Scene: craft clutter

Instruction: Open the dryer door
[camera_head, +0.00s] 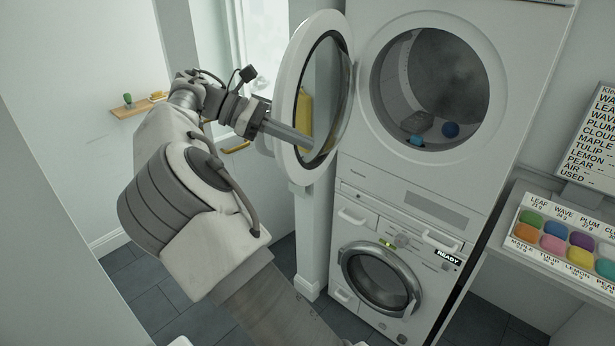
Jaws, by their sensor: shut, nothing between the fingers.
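The dryer is the upper white machine (440,165). Its round door (288,82), a white ring with dark glass, stands swung out to the left, away from the drum opening.
A washer (379,279) with a shut round door and a READY label stands below. A shelf (555,262) at right holds a tray of coloured pieces (581,240) under a sign (594,135). A small wooden shelf (130,110) is on the left wall. Tiled floor shows at lower left.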

